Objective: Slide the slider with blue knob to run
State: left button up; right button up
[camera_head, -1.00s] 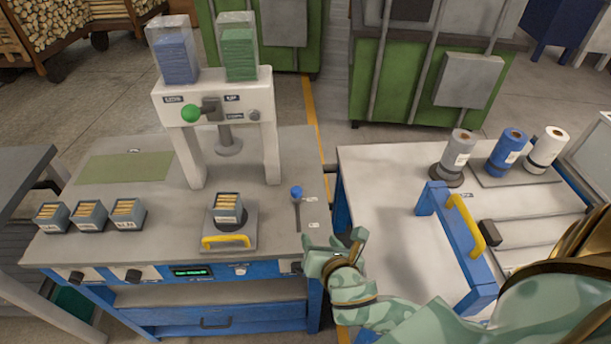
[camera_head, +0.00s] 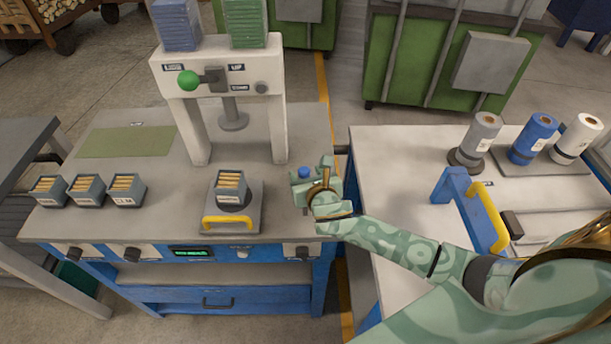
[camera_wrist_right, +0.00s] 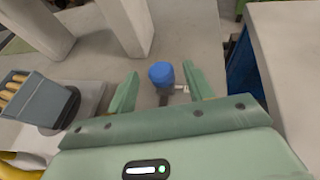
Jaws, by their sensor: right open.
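The slider's blue knob (camera_head: 305,172) stands at the right part of the press table, mostly hidden behind my right gripper in the head view. In the right wrist view the blue knob (camera_wrist_right: 161,74) sits between the two fingers, on a dark stem. My right gripper (camera_head: 318,186) is open; its fingers (camera_wrist_right: 158,90) lie on either side of the knob with a gap visible on both sides. The slider's slot and its position labels are mostly covered by my gripper, so the slider's setting cannot be read. My left gripper is not in view.
The press (camera_head: 217,66) with a green knob stands behind left. A crate of dowels (camera_head: 231,186) sits on a fixture with a yellow handle (camera_head: 227,222). Several crates stand at the left. A second table (camera_head: 390,180) with spools and a blue frame is at the right.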

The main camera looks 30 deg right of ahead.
jog(key=shift+w+d+f, duration=0.15)
jog(key=shift+w, duration=0.3)
grip_shut()
jog(key=shift+s+a, duration=0.2)
jog(key=shift+s, duration=0.15)
jog(key=s+a+p, duration=0.1)
jog(key=s, duration=0.1)
jog(key=s+a+p, duration=0.1)
jog(key=s+p, duration=0.1)
jog(key=s, duration=0.1)
jog(key=s+a+p, duration=0.1)
jog(key=s, duration=0.1)
jog(key=shift+s+a+p, duration=0.3)
jog(key=shift+s+a+f, duration=0.1)
